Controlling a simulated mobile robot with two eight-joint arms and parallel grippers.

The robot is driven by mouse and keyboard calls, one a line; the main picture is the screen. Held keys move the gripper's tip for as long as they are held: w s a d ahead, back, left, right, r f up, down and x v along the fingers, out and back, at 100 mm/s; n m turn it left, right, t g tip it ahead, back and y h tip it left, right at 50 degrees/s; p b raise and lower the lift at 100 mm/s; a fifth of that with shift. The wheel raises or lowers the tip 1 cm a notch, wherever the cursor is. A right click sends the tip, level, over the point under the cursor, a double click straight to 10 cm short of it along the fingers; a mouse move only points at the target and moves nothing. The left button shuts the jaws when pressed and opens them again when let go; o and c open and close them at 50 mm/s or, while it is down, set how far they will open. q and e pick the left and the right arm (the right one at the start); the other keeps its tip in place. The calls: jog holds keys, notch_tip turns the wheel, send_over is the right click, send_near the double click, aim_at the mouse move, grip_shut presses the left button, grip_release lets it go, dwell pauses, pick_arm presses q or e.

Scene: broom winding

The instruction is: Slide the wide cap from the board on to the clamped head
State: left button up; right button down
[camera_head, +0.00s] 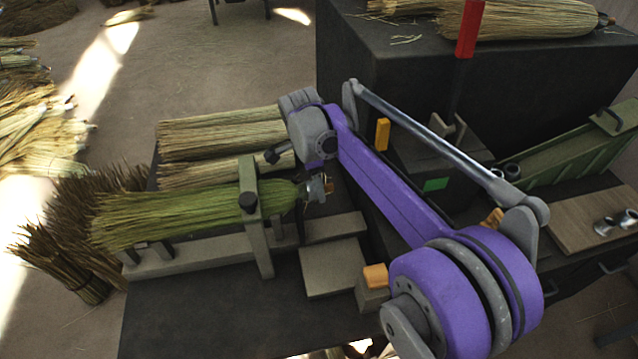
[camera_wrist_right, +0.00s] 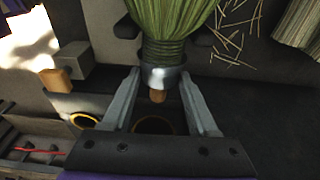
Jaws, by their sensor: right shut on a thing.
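The clamped head (camera_head: 150,213) is a green bundle of bristles lying in a grey clamp (camera_head: 258,235) on the dark bench. Its bound neck also shows in the right wrist view (camera_wrist_right: 165,48). The wide cap (camera_wrist_right: 160,74) is a short silver ring at the neck's end, with an orange-brown stub (camera_wrist_right: 157,96) showing below it. My right gripper (camera_wrist_right: 162,76) is shut on the cap, one finger on each side. In the head view the cap (camera_head: 317,189) is small, and how far it covers the neck is unclear. My left gripper is not in view.
The wooden board (camera_head: 570,222) at the right bears other metal caps (camera_head: 615,220). Straw bundles (camera_head: 220,135) lie behind the clamped head. A green sloped tray (camera_head: 570,150), a dark block with a red post (camera_head: 468,30) and a grey plate (camera_head: 333,268) stand nearby.

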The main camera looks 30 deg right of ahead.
aim_at(311, 185)
jog(key=shift+c, duration=0.5)
grip_release()
jog(key=r, duration=0.3)
jog(key=a+r+p, duration=0.1)
jog(key=r, duration=0.6)
jog(key=shift+w+a+r, duration=0.25)
jog(key=shift+r, duration=0.1)
jog(key=s+a+f+n+t+y+p, duration=0.1)
jog(key=s+a+f+n+t+p, duration=0.2)
jog(key=s+n, duration=0.7)
jog(key=s+a+f+n+t+p, duration=0.3)
jog(key=s+a+f+n+p, duration=0.1)
jog(key=s+n, duration=0.6)
notch_tip(311, 185, down, 3)
jog(key=shift+s+a+r+n+y, duration=0.1)
jog(key=shift+s+a+n+y, duration=0.3)
jog(key=shift+a+n, duration=0.45)
